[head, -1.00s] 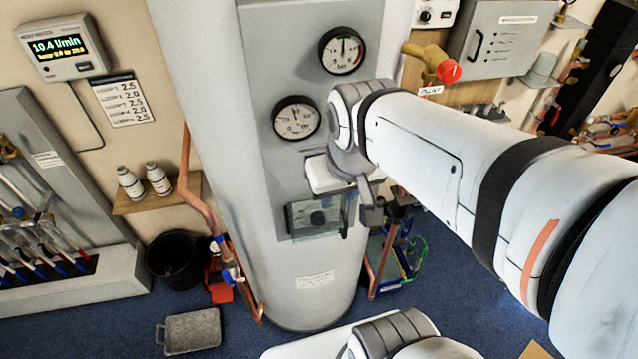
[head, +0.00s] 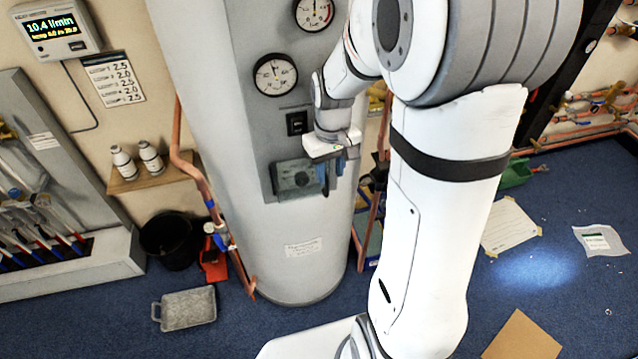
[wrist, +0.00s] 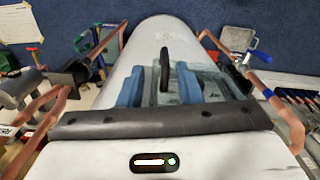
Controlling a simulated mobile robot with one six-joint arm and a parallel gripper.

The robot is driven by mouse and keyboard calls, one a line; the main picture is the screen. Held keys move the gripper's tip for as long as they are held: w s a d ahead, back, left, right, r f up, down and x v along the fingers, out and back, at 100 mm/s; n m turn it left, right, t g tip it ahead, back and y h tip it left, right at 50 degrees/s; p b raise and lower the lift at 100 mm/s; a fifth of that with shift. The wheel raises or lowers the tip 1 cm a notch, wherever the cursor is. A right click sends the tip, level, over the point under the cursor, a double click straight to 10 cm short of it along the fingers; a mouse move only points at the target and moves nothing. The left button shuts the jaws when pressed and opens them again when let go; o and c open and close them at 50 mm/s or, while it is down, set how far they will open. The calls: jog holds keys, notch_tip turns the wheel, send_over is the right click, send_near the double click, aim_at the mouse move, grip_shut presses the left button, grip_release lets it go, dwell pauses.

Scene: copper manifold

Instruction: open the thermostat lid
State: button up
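The thermostat box with its clear lid (head: 293,179) is on the lower front of the grey panel on the white cylinder. The lid looks shut. A dark upright handle stands near its right side. In the wrist view the clear lid (wrist: 207,84) lies beyond the fingers, with the black handle (wrist: 165,66) standing up in the gap between them. My gripper (head: 334,172) is just right of the lid in the head view. Its two blue fingers (wrist: 157,80) are apart in the wrist view, with nothing held. Whether a finger touches the handle cannot be told.
A round gauge (head: 275,75) and a black switch (head: 297,123) are above the lid. Copper pipes (head: 190,165) run beside the cylinder (head: 300,275). A shelf with two white bottles (head: 150,158), a black bucket (head: 170,238) and a grey tray (head: 187,308) are left.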

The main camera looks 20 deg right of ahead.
aim_at(327, 178)
jog(key=shift+a+f, duration=0.2)
jog(key=shift+f, duration=1.15)
jog(key=shift+a+f, duration=0.15)
jog(key=shift+f, duration=1.2)
grip_shut()
